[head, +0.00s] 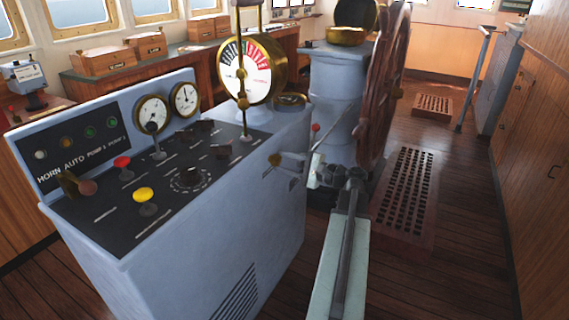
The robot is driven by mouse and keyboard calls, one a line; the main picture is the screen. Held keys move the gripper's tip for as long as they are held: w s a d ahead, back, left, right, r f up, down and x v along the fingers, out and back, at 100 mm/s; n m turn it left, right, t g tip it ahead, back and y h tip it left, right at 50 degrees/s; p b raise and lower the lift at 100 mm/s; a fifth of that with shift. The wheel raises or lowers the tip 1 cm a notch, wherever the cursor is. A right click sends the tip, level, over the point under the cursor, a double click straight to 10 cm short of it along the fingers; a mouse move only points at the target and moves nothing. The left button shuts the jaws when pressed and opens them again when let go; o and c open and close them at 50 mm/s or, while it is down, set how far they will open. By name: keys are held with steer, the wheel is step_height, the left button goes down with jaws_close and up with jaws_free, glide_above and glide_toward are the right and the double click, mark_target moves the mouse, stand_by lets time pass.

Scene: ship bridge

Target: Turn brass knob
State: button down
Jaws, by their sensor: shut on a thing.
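The brass knob (274,160) is on the right side face of the blue-grey console (262,215), just below its top edge. My gripper (285,164) reaches in from the right, and its fingertips are at the knob. The jaws are shut on the knob. The fingers hide part of the knob and its mount. My arm rises from the bottom of the picture, right of the console, and bends left toward the knob. The knob's turn angle is too small to tell.
The console top carries a yellow button (144,195), a red button (122,162), levers and dials. A brass telegraph (251,70) stands at its far end. The wooden ship's wheel (383,90) and a floor grating (408,195) are beyond my arm. Open plank floor lies to the right.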

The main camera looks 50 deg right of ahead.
steer(key=shift+d+m, duration=0.1)
steer(key=shift+m, duration=0.8)
steer(key=c, duration=0.9)
jaws_free()
steer(key=shift+s, duration=0.1)
steer(key=v, duration=0.7)
steer(key=shift+s, duration=0.3)
steer(key=shift+d, duration=0.1)
